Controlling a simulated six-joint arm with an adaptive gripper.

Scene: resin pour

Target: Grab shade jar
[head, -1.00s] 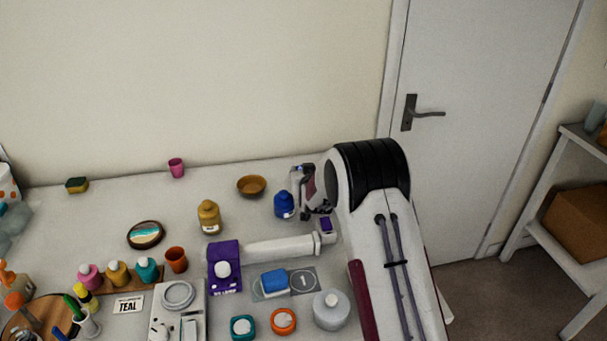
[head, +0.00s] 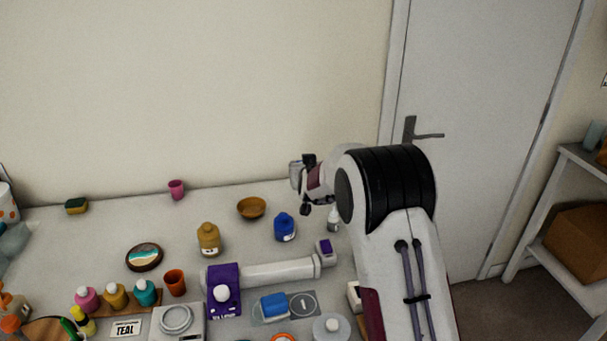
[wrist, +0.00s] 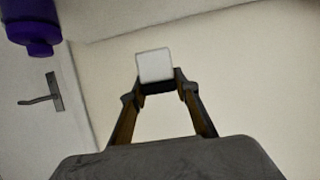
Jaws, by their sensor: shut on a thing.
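My gripper (head: 305,183) is raised above the back right of the table, left of my arm's black joint. It is shut on a small pale block-like thing (wrist: 154,65), seen as a light grey square face between the fingertips in the wrist view. Its sides are hidden, so I cannot tell if it is a shade jar. Pink (head: 87,300), yellow (head: 115,295) and teal (head: 145,292) jars with pale caps stand on a wooden strip at the left front. A card reading TEAL (head: 126,329) lies in front of them.
A blue bottle (head: 284,229), wooden bowl (head: 251,207) and mustard bottle (head: 208,240) stand below and left of my gripper. A small white bottle (head: 333,219) stands close to my arm. A purple-ended press (head: 223,281) lies across the middle. Wall and door are behind.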

